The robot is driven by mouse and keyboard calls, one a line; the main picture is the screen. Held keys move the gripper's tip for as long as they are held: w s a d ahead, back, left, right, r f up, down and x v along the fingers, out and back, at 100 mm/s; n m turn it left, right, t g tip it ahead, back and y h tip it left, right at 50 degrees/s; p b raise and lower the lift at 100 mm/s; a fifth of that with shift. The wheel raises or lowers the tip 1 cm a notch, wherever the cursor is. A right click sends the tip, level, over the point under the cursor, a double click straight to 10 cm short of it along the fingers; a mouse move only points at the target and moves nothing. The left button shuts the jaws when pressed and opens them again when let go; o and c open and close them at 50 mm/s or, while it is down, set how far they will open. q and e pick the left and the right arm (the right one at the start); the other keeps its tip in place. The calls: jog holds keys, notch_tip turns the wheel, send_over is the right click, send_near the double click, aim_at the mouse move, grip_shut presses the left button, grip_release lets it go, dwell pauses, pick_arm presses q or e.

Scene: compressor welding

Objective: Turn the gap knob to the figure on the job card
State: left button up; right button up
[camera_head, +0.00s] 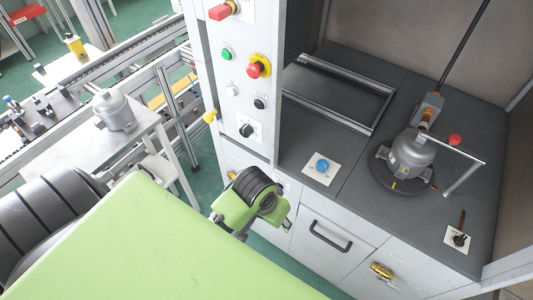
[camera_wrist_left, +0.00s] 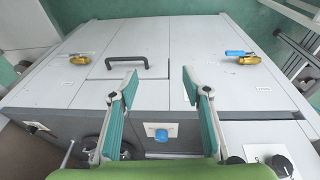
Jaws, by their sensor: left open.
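In the head view, a blue knob (camera_head: 322,166) sits on a white plate near the worktop's front edge. A black knob (camera_head: 459,239) sits on a white plate at the worktop's front right, and another black knob (camera_head: 246,130) is on the upright panel. I cannot tell which is the gap knob. No readable job card shows. My left arm comes in from the lower left, its gripper mostly hidden in the head view. In the left wrist view my left gripper (camera_wrist_left: 163,97) is open and empty. The blue knob (camera_wrist_left: 161,134) shows between its fingers, apart from them.
A grey compressor (camera_head: 411,152) stands on a round turntable (camera_head: 383,180) on the worktop, beside a bent metal rod (camera_head: 463,178). A red emergency button (camera_head: 256,69) is on the panel. A drawer handle (camera_head: 331,237) juts from the cabinet front. A second compressor (camera_head: 114,111) stands on the left table.

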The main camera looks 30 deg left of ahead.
pick_arm(q)
jog(key=s, duration=0.1)
jog(key=s+b, duration=0.1)
jog(key=s+m+t, duration=0.1)
jog(key=shift+s+a, duration=0.1)
jog(key=shift+a, duration=0.25)
dwell(0.5)
